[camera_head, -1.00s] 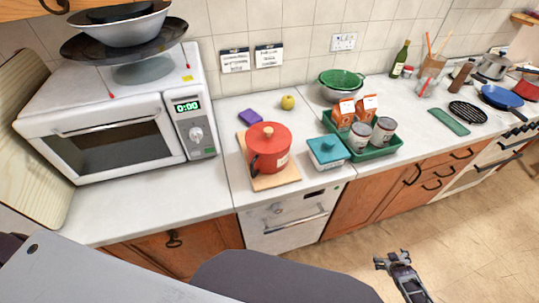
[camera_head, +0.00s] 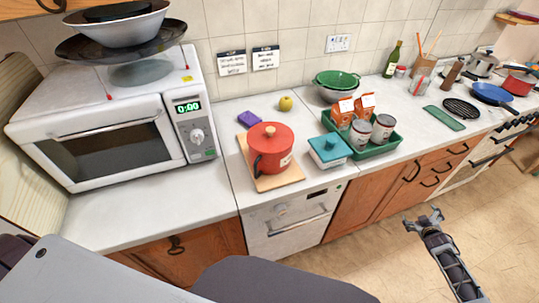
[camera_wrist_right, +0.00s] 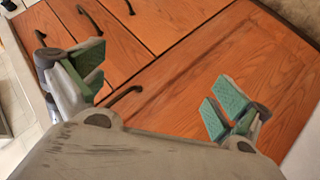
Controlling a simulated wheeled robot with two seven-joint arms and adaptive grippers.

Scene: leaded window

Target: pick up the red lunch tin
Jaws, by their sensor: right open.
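The red lunch tin (camera_head: 270,153) is a round red container with a lid, a pale knob, a dark handle at its left and a small label. It stands upright on a wooden board (camera_head: 284,182) on the white worktop. My right gripper (camera_head: 424,219) is open and empty in front of the cupboards, to the right of the tin, below the worktop edge and well apart from it. In the right wrist view the open fingers (camera_wrist_right: 158,92) with green pads face orange wooden cupboard doors; the tin does not show there. My left gripper is not in view.
A teal-lidded box (camera_head: 329,150) stands just right of the tin. Beyond it is a green tray (camera_head: 375,150) with cans and orange cartons. A purple item (camera_head: 250,117) and a yellow apple (camera_head: 286,103) lie behind. A microwave (camera_head: 120,130) stands left. Worktop before the microwave is clear.

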